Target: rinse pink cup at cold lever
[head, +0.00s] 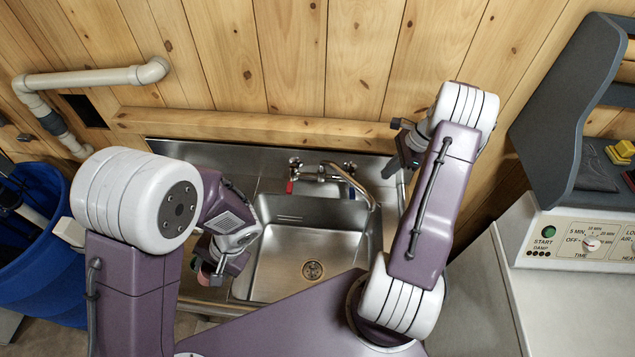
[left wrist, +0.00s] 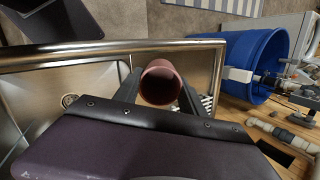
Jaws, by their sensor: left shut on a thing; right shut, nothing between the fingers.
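The pink cup (left wrist: 161,84) is between the two fingers of my left gripper (left wrist: 160,92) in the left wrist view, its dark round opening facing the camera. In the head view my left gripper (head: 217,270) is at the left side of the sink basin (head: 285,262), and only a small reddish part of the cup (head: 205,279) shows. The metal tap (head: 320,175) is at the back of the sink, with a red-marked lever (head: 290,186) on its left; the cold lever's marking is hard to make out. My right gripper (head: 392,155) is shut and empty, right of the tap.
A blue barrel (head: 45,240) stands left of the sink and also shows in the left wrist view (left wrist: 252,62). A grey machine with a dial panel (head: 575,240) stands on the right counter. A wooden ledge (head: 255,127) runs behind the sink. The basin is empty.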

